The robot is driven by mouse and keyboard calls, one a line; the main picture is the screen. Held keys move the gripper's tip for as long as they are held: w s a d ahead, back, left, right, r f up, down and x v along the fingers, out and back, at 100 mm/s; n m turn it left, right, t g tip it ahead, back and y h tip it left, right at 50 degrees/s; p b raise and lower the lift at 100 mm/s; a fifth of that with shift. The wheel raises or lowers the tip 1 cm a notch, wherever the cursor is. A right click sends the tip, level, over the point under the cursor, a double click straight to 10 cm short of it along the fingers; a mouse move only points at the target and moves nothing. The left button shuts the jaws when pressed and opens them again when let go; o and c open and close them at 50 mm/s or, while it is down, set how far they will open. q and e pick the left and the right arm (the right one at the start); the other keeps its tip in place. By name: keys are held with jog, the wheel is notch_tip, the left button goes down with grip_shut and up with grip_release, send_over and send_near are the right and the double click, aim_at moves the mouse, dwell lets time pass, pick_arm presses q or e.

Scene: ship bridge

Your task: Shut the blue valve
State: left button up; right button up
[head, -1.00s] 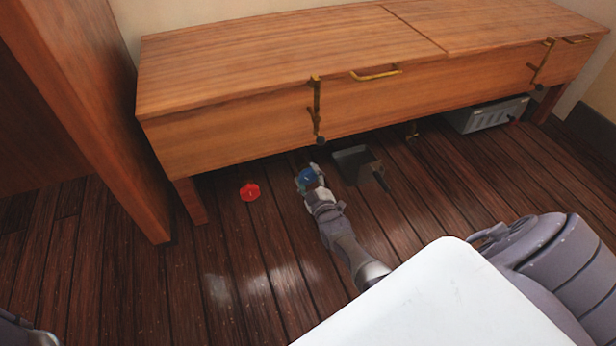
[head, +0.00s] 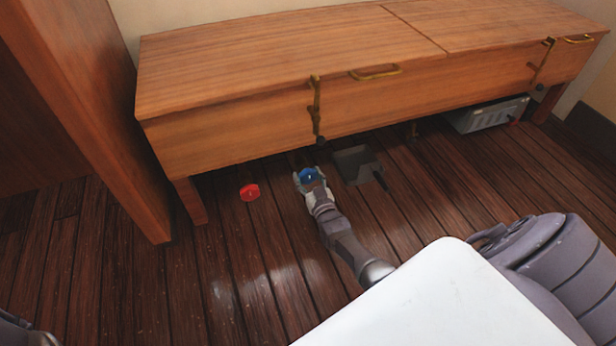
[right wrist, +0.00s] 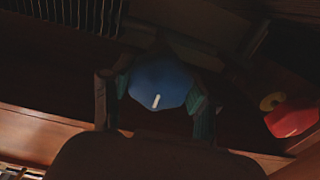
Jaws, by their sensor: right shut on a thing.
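The blue valve (head: 308,174) is a round knob low at the floor, below the front of the wooden bench. It also shows in the right wrist view (right wrist: 163,80), with a short white mark on its face near the lower edge. My right gripper (head: 309,180) is shut on the blue valve, one finger on each side of its rim. Its two fingers also show in the right wrist view (right wrist: 155,100). The stem under the valve is hidden. My left gripper is not in view.
A red valve (head: 250,192) stands on the floor left of the blue one. A dark, flat, square object (head: 356,165) lies close to its right. The bench (head: 240,125) overhangs behind. A grey box (head: 487,115) sits under its right end. Open floor lies in front.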

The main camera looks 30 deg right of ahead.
dwell(0.4)
jog(key=o, duration=1.2)
